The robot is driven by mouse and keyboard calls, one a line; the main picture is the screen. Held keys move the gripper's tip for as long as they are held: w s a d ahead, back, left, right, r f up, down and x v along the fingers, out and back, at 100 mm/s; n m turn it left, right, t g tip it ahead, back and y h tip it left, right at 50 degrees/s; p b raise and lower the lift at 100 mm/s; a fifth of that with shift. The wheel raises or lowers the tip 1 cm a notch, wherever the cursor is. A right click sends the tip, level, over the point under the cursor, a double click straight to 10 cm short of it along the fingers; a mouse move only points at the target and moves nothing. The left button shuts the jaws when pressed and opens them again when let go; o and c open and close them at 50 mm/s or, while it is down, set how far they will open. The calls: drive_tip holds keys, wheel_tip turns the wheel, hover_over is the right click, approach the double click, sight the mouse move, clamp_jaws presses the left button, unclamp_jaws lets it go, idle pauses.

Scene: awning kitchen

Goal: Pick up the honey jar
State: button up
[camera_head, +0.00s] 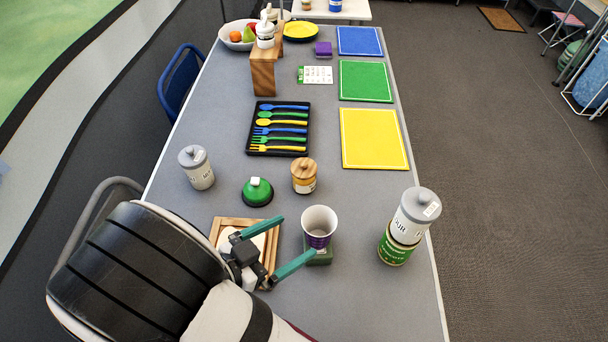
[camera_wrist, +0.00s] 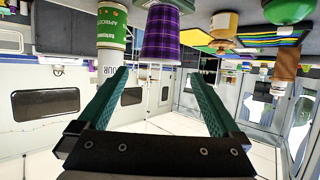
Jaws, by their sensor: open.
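The honey jar (camera_head: 304,180) is a small amber jar with a wooden lid and a pale label. It stands upright on the grey table, beyond the purple cup. In the upside-down wrist view, the amber jar (camera_wrist: 224,24) appears right of the cup. My gripper (camera_head: 294,238) is open and empty, above the near part of the table and apart from the jar. Its green fingers also show in the wrist view (camera_wrist: 157,74), with nothing between them.
A purple plaid cup (camera_head: 318,238) stands on a green block close to my fingers. A green domed object (camera_head: 257,191) is left of the jar. A grey-lidded canister (camera_head: 415,214) sits on a green can (camera_head: 395,248) at right. A cutlery tray (camera_head: 250,143) lies beyond.

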sight(308, 167)
wheel_tip(308, 167, up, 5)
drive_tip(key=w+a+n+t+y, duration=0.1)
drive_tip(key=w+n+t+y, duration=0.25)
drive_tip(key=w, duration=0.75)
wheel_tip(308, 167, down, 10)
drive_tip(key=w+n+y, duration=0.2)
drive_tip(key=w, duration=0.1)
drive_tip(key=x, duration=0.9)
drive_tip(key=f+x, duration=0.1)
drive_tip(key=x, duration=0.4)
drive_tip(key=shift+w+f, duration=0.1)
drive_tip(key=shift+w, duration=0.05)
clamp_jaws()
